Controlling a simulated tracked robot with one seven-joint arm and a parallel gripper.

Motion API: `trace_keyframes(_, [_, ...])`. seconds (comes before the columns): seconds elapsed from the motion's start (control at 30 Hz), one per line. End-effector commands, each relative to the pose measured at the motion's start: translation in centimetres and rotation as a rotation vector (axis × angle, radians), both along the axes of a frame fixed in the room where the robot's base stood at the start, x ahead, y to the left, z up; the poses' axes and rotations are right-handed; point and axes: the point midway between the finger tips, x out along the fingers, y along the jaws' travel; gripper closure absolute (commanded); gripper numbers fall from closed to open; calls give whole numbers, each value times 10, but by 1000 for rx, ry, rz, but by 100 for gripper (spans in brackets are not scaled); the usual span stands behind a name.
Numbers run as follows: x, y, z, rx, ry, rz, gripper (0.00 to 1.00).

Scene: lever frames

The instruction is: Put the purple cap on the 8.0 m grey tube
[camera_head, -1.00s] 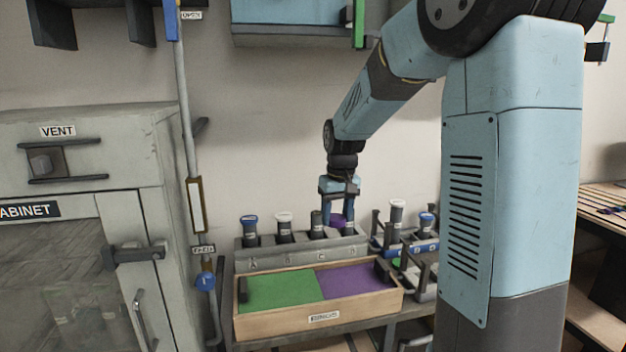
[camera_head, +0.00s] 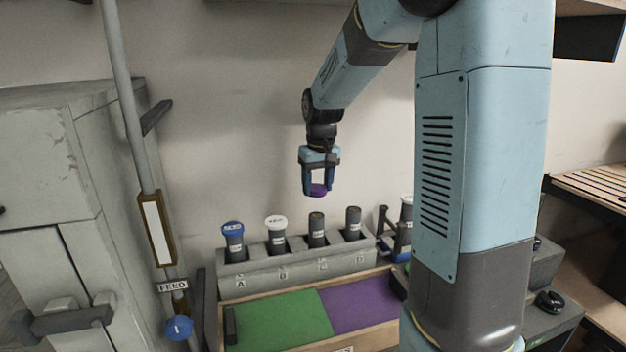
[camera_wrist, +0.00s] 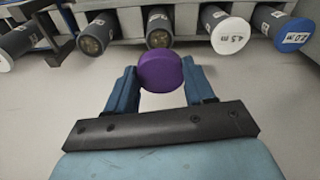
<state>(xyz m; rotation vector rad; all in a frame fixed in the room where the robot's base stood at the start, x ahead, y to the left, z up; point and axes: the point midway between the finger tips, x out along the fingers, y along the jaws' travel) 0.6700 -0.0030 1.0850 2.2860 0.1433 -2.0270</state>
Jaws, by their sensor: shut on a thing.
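My gripper (camera_head: 318,183) is shut on the purple cap (camera_head: 318,190), held in the air above the tube rack (camera_head: 235,280). In the wrist view the purple cap (camera_wrist: 160,71) sits between the fingertips. The rack holds a blue-capped tube (camera_head: 234,245) at A, a white-capped tube (camera_head: 277,240) at B, and two open-topped grey tubes, the third one (camera_head: 317,232) and the fourth one (camera_head: 353,225). In the wrist view the two open mouths show, one (camera_wrist: 158,32) and the other (camera_wrist: 97,34). I cannot read which tube is marked 8.0 m.
A wooden tray with a green half (camera_head: 275,322) and a purple half (camera_head: 360,300) lies in front of the rack. Another tube stands in a second rack (camera_head: 405,215) at right, partly hidden by my arm's column. A grey cabinet (camera_head: 45,200) and a lever (camera_head: 155,228) stand at left.

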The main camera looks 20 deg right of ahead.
Motion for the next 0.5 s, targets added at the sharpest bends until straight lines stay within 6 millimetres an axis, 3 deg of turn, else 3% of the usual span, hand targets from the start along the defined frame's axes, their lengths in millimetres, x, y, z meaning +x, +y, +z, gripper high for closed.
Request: trace_keyframes(0.5, [0,4,-35,0,2,7,75])
